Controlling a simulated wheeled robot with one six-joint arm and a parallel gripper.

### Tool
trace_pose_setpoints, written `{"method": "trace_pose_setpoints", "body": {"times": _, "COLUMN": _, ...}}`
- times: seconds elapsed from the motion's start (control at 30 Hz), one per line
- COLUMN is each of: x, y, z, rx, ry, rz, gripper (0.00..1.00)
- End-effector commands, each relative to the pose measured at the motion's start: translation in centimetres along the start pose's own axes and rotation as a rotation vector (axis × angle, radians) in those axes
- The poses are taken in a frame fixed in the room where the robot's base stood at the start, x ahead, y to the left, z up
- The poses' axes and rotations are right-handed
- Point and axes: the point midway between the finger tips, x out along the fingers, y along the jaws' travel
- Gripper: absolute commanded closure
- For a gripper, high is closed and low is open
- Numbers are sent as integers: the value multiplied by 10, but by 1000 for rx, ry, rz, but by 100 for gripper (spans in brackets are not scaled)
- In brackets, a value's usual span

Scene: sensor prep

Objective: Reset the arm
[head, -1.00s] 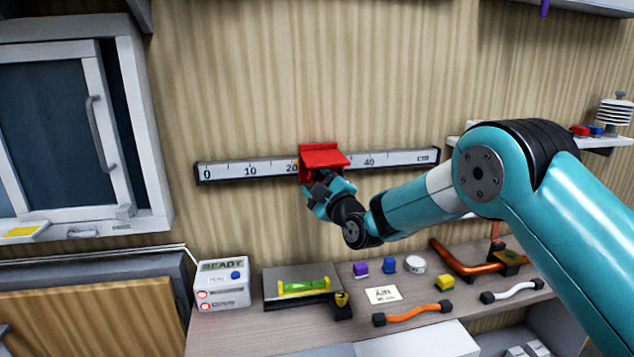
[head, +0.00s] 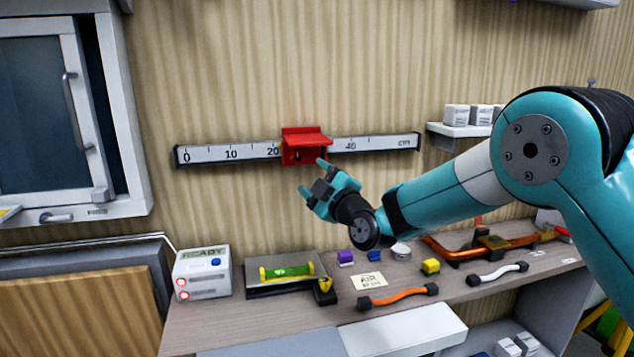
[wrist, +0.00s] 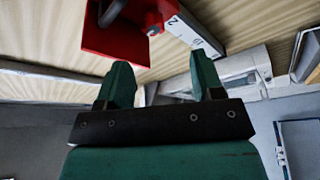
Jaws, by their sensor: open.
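My teal arm reaches in from the right in the head view. My gripper (head: 313,180) is open and empty, just below and in front of the red slider (head: 304,150) on the wall ruler (head: 222,152). The slider sits between the 20 and 40 marks. In the wrist view the two teal fingers of my gripper (wrist: 165,85) stand apart with nothing between them. The red slider (wrist: 112,42) shows ahead at the upper left, clear of the fingers, with part of the ruler (wrist: 195,35) beside it.
A shelf below holds a READY box (head: 202,272), a green level (head: 287,272), small coloured blocks, a note (head: 369,281) and an orange cable (head: 398,297). A cabinet (head: 120,130) stands at the left. A wall shelf (head: 455,130) with white boxes is behind my arm.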

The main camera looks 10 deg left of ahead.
Motion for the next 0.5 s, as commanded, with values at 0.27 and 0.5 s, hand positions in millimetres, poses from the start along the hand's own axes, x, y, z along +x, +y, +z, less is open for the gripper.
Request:
{"method": "trace_pose_setpoints", "body": {"times": 0.27, "x": -2, "y": 3, "z": -1, "rx": 15, "ry": -7, "rz": -15, "gripper": 39}}
{"method": "trace_pose_setpoints", "body": {"times": 0.5, "x": -60, "y": 22, "z": -27, "rx": 308, "ry": -170, "rz": -328, "gripper": 39}}
